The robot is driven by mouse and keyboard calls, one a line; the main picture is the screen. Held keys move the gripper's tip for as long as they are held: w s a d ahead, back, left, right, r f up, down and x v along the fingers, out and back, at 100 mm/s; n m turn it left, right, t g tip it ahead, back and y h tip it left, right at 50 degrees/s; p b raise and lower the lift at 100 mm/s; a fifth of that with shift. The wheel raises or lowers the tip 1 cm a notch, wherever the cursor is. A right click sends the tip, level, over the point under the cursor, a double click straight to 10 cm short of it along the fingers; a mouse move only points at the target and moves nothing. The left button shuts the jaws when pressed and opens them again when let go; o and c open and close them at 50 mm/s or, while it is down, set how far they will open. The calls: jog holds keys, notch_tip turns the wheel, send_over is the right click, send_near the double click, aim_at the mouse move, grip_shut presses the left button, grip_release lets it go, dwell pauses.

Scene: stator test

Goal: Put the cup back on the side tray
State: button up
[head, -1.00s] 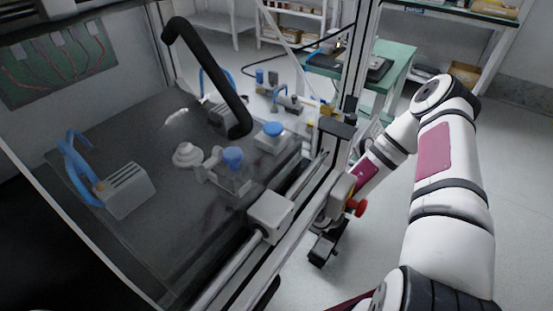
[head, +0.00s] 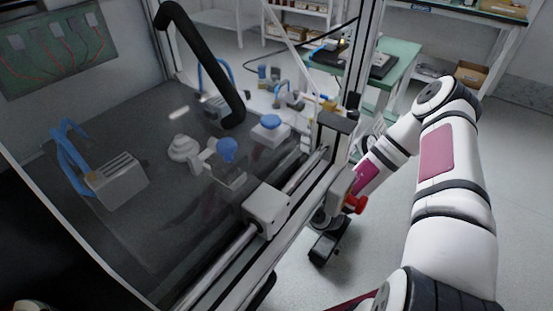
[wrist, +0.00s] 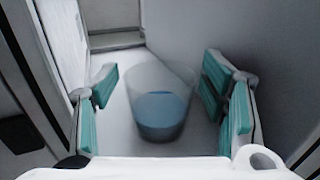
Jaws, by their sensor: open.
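A clear cup (wrist: 150,78) with a blue lower part shows in the middle of the wrist view. It stands upright on a pale surface (wrist: 120,68). My gripper (wrist: 160,88) is open, with a teal-padded finger on each side of the cup. Gaps show between the pads and the cup, so it is not gripped. In the head view my arm bends down toward the machine's front frame, and I cannot make out the cup or a side tray there.
A framed machine with a rail and white block (head: 267,208) stands close left of my arm. Inside are a slotted grey block (head: 118,182) with blue hoses and a blue-capped part (head: 227,150). A green table (head: 400,60) stands behind. Open floor lies to the right.

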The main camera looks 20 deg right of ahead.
jog(key=shift+r, duration=0.1)
jog(key=shift+s, duration=0.25)
jog(key=p+v, duration=0.2)
jog(key=v, duration=0.9)
jog(key=shift+s, duration=0.25)
jog(key=shift+d, duration=0.2)
